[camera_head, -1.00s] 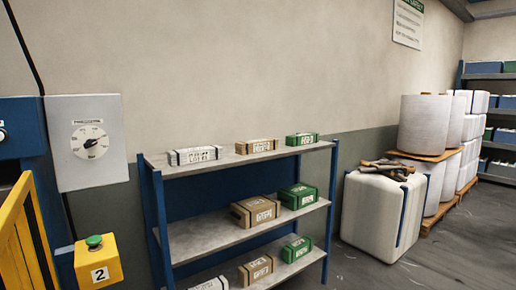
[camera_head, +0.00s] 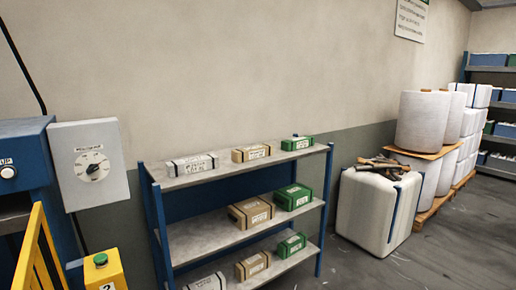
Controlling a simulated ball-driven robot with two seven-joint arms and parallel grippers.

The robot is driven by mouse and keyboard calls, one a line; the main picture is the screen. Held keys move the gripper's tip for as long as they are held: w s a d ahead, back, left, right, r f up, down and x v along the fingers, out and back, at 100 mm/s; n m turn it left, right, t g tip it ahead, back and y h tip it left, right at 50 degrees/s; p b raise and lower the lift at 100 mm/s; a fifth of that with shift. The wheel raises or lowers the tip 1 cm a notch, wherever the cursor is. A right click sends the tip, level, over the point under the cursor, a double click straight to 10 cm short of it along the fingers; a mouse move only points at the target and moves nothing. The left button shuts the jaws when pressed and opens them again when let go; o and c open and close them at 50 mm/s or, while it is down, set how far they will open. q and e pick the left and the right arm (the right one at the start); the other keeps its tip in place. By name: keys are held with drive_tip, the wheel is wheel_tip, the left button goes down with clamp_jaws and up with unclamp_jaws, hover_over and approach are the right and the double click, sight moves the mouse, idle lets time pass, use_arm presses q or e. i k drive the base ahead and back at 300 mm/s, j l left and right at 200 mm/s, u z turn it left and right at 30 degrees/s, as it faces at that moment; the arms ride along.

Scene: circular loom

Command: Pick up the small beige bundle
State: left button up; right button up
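Small beige bundles lie on a blue-framed shelf rack (camera_head: 215,239). One beige bundle (camera_head: 251,153) is in the middle of the top shelf, between a white bundle (camera_head: 192,164) and a green bundle (camera_head: 298,143). A larger beige bundle (camera_head: 251,213) is on the middle shelf beside a green one (camera_head: 293,196). Another beige bundle (camera_head: 253,265) is on the bottom shelf, between a white bundle (camera_head: 207,283) and a green one (camera_head: 291,245). Neither of my grippers shows in the head view.
A grey box with a dial (camera_head: 92,165) and a yellow button post (camera_head: 103,270) stand at the left, near a yellow rail (camera_head: 38,250). A big white bale (camera_head: 374,212) stands right of the rack, before stacked white rolls (camera_head: 423,122). Open floor shows at the lower right.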

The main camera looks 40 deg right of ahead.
sight(241, 156)
drive_tip(key=i+l+z, duration=0.15)
drive_tip(key=l, duration=0.3)
drive_tip(key=i+l+z, duration=0.1)
drive_tip(key=i+l, duration=0.15)
drive_tip(key=l, duration=0.2)
drive_tip(key=i+l+z, duration=0.15)
drive_tip(key=l, duration=0.3)
drive_tip(key=i+l+z, duration=0.15)
drive_tip(key=i+l, duration=0.2)
